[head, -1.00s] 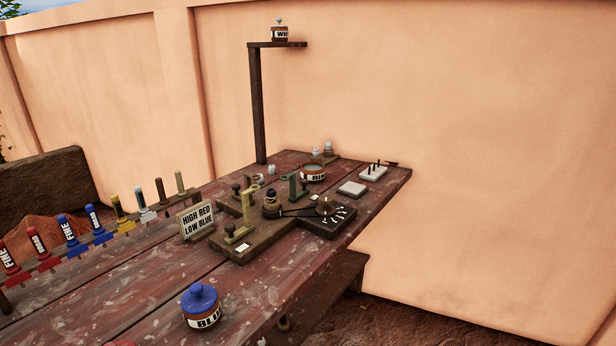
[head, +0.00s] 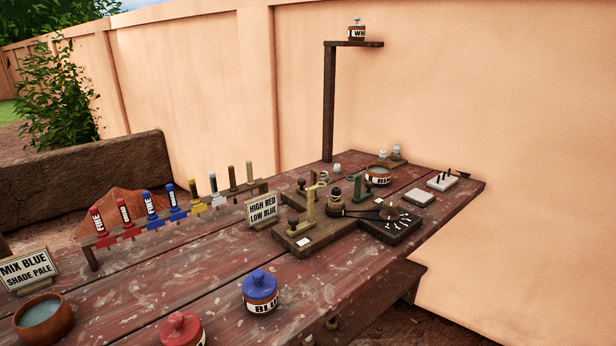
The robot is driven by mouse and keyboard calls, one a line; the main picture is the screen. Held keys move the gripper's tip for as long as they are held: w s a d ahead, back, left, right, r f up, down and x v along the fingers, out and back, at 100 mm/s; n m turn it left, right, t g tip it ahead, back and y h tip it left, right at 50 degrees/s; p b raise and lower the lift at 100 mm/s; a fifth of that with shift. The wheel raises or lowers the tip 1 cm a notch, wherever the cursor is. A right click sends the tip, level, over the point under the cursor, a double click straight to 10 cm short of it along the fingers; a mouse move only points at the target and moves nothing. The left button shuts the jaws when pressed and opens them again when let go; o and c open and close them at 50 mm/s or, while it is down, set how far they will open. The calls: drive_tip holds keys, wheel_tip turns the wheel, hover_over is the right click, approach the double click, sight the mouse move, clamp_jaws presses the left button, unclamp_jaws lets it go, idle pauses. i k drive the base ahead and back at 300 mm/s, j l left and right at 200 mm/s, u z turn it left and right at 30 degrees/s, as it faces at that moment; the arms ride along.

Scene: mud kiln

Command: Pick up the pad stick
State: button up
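A wooden rack (head: 90,258) stands on the table's far left side and holds several upright sticks. From left they are red, blue, yellow and white ones, then a plain brown stick (head: 231,179) and an olive stick (head: 250,173) at the right end. Some red and blue sticks carry labels such as FINE. No label that I can read says pad, so I cannot tell for sure which is the pad stick. My gripper is not in view.
The blue-lidded jar (head: 260,290), red-lidded jar (head: 182,330) and bowl of liquid (head: 43,318) stand in front of the rack. A HIGH RED LOW BLUE sign (head: 262,211) and wooden fixture (head: 312,236) stand right of it. The mid-left tabletop (head: 150,285) is clear.

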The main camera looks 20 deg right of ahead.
sight(249, 168)
drive_tip(key=i+j, duration=0.15)
drive_tip(key=i, duration=0.4)
drive_tip(key=i+j+u, duration=0.1)
drive_tip(key=i, duration=0.45)
